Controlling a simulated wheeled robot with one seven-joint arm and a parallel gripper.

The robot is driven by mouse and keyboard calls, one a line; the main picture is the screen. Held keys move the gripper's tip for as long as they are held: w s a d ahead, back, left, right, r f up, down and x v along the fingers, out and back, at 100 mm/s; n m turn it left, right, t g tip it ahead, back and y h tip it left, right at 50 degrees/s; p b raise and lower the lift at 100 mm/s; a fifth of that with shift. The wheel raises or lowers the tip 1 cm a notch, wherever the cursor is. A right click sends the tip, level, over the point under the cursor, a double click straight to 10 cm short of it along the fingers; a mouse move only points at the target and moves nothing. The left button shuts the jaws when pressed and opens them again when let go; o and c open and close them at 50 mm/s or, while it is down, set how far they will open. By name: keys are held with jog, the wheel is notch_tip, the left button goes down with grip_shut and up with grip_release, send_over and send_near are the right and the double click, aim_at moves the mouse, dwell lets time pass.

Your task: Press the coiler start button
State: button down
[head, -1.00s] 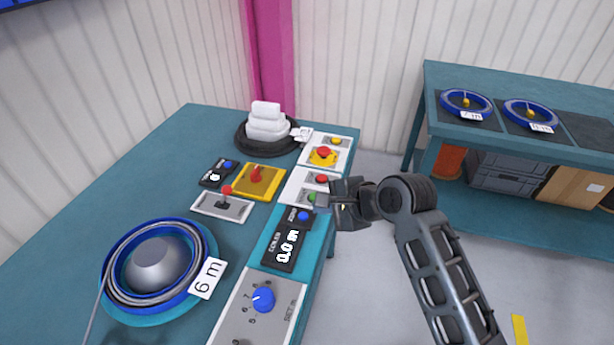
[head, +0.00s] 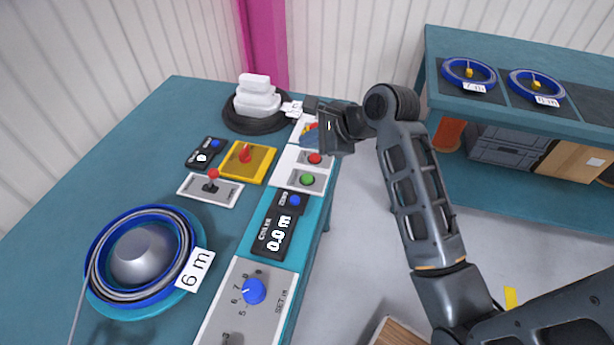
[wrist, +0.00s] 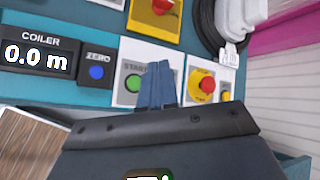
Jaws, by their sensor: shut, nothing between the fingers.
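The start button is the green button (head: 307,180) on a pale panel at the table's right edge. It also shows in the wrist view (wrist: 133,83) beside a START label, just left of my fingers. A red button (head: 315,158) sits beyond it on the same panel; my fingers hide it in the wrist view. My gripper (head: 311,134) is shut and empty, its blue fingers (wrist: 157,84) past the red button, near the yellow emergency-stop box. The gripper looks apart from the green button. The coiler display (head: 275,232) reads 0.0 m.
The emergency stop (wrist: 207,85) is right of my fingers in the wrist view. A blue zero button (head: 295,200), a dial (head: 254,291), a lever (head: 212,180) and a yellow clamp-like unit (head: 262,165) are nearby. A blue reel (head: 186,250) lies at left.

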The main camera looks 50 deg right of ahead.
jog(key=b, duration=0.8)
send_over(310, 180)
notch_tip(310, 180, down, 7)
jog(key=shift+r, duration=0.2)
jog(key=shift+f, duration=0.95)
